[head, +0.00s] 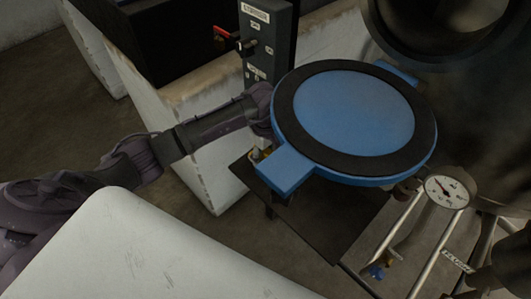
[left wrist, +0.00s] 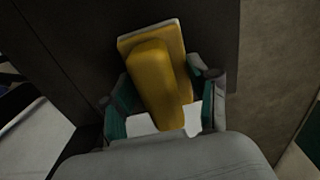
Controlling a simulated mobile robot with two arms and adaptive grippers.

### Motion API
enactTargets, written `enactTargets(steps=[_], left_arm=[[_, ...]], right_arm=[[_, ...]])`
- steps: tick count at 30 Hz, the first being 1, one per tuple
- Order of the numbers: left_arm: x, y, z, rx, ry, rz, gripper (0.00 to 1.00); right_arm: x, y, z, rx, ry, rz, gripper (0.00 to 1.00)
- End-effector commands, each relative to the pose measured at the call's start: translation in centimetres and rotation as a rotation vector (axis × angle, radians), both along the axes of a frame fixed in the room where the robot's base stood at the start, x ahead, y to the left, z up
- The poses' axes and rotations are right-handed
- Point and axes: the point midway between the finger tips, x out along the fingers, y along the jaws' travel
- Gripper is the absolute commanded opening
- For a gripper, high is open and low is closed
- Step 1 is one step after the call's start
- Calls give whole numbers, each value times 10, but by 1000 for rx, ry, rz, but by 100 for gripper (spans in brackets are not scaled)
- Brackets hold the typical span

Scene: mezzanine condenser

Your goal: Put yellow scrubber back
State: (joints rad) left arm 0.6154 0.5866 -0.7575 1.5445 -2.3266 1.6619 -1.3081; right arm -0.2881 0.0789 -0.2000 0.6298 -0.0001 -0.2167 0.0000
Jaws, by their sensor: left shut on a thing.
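The yellow scrubber (left wrist: 158,82) is a yellow block with a raised grip and a pale edge, seen in the left wrist view. My left gripper (left wrist: 165,98) is shut on it, with a teal-padded finger on each side. A dark flat surface lies behind the scrubber; I cannot tell whether they touch. In the head view my left arm reaches from the lower left to behind the round blue lid (head: 355,110), which hides the left gripper and the scrubber. I do not see my right gripper.
A dark flat plate (head: 325,222) lies under the blue lid. A pressure gauge (head: 450,191) and metal rails are at the right. A large dark round opening (head: 450,22) is at the top right.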

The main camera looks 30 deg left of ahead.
Motion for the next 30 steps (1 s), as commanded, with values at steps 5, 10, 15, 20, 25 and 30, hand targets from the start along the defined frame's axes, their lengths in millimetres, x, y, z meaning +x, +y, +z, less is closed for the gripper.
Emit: enactTargets(steps=[5, 10, 15, 20, 25, 30], left_arm=[[0, 0, -1, 1, 0, 0, 32], [0, 0, -2, 1, 1, -1, 75], [0, 0, -2, 0, 1, -1, 85], [0, 0, -2, 0, 1, -1, 85], [1, 0, 5, 0, -2, -1, 85], [2, 1, 35, 2, -7, -3, 85]], right_arm=[[-8, -2, -3, -3, 14, 1, 40], [-19, -3, -5, -5, 31, 1, 40], [-21, -3, -5, -5, 34, 1, 40], [-20, -3, -5, -6, 31, 1, 40], [-17, -3, -3, -5, 27, 1, 40], [-16, -3, -12, -4, 25, 1, 40]])
